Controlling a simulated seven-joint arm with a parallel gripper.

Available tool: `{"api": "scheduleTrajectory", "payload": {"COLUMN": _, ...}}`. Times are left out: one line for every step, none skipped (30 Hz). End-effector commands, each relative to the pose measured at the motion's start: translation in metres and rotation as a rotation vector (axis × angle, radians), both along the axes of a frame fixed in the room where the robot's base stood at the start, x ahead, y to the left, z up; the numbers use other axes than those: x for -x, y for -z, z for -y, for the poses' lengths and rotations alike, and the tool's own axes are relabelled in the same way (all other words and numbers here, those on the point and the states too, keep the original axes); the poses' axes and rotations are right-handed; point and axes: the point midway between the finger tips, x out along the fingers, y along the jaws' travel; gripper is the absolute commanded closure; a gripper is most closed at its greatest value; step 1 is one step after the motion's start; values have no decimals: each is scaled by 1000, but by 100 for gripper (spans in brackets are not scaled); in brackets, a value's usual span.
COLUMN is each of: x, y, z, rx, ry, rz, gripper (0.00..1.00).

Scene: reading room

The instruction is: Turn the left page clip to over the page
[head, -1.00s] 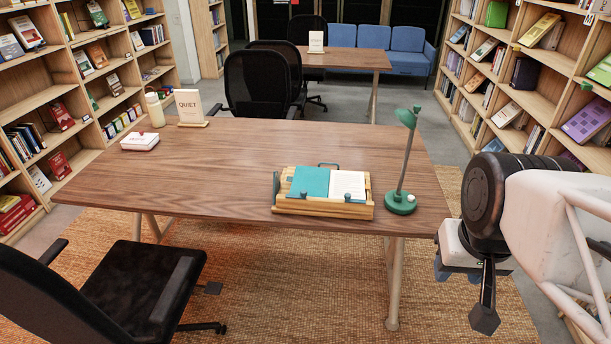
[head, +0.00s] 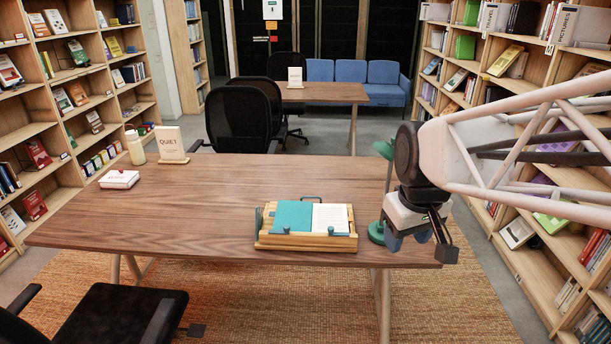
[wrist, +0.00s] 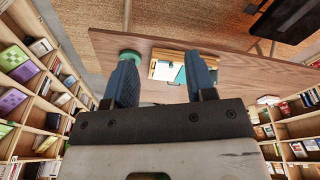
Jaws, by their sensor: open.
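A wooden book stand (head: 306,242) sits near the front right edge of the table. An open book lies on it, with a teal left page (head: 293,216) and a white right page (head: 330,217). Small blue-grey clips show at its lower edge, the left page clip (head: 286,229) in front of the teal page and another (head: 331,230) at the white page. Their exact turn is too small to tell. My gripper (head: 411,238) is open and empty, to the right of the stand and apart from it. In the wrist view its two blue fingers (wrist: 160,84) are spread, with the stand (wrist: 165,70) beyond them.
A green desk lamp (head: 377,232) stands between the stand and my gripper, partly hidden by my arm. A QUIET sign (head: 171,143), a bottle (head: 135,147) and a white box (head: 119,179) stand at the table's left. The middle of the table (head: 220,205) is clear.

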Motion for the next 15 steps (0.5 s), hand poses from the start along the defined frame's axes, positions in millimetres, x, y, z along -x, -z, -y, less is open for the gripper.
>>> {"api": "scheduleTrajectory", "payload": {"x": -12, "y": 1, "z": -4, "rx": 4, "ry": -32, "rz": -8, "gripper": 50}}
{"api": "scheduleTrajectory", "payload": {"x": -18, "y": 1, "z": -7, "rx": 7, "ry": -51, "rz": -11, "gripper": 50}}
{"api": "scheduleTrajectory", "payload": {"x": -27, "y": 1, "z": -10, "rx": 10, "ry": -76, "rz": -14, "gripper": 50}}
{"api": "scheduleTrajectory", "payload": {"x": -33, "y": 1, "z": -12, "rx": 13, "ry": -95, "rz": -18, "gripper": 50}}
{"api": "scheduleTrajectory", "payload": {"x": -40, "y": 2, "z": -14, "rx": 15, "ry": -113, "rz": -20, "gripper": 50}}
{"api": "scheduleTrajectory", "payload": {"x": -48, "y": 2, "z": -18, "rx": 18, "ry": -140, "rz": -24, "gripper": 50}}
{"api": "scheduleTrajectory", "payload": {"x": -55, "y": 3, "z": -20, "rx": 21, "ry": -159, "rz": -27, "gripper": 50}}
{"api": "scheduleTrajectory", "payload": {"x": -61, "y": 4, "z": -23, "rx": 23, "ry": -179, "rz": -30, "gripper": 50}}
{"api": "scheduleTrajectory", "payload": {"x": -69, "y": 5, "z": -26, "rx": 26, "ry": -205, "rz": -34, "gripper": 50}}
{"api": "scheduleTrajectory", "payload": {"x": -76, "y": 6, "z": -29, "rx": 28, "ry": -223, "rz": -36, "gripper": 50}}
{"api": "scheduleTrajectory", "payload": {"x": -82, "y": 7, "z": -32, "rx": 31, "ry": -243, "rz": -40, "gripper": 50}}
{"api": "scheduleTrajectory", "payload": {"x": -90, "y": 8, "z": -35, "rx": 33, "ry": -268, "rz": -44, "gripper": 50}}
{"api": "scheduleTrajectory", "payload": {"x": -97, "y": 10, "z": -38, "rx": 35, "ry": -287, "rz": -46, "gripper": 50}}
{"api": "scheduleTrajectory", "payload": {"x": -103, "y": 11, "z": -41, "rx": 38, "ry": -306, "rz": -49, "gripper": 50}}
{"api": "scheduleTrajectory", "payload": {"x": -111, "y": 13, "z": -45, "rx": 41, "ry": -332, "rz": -53, "gripper": 50}}
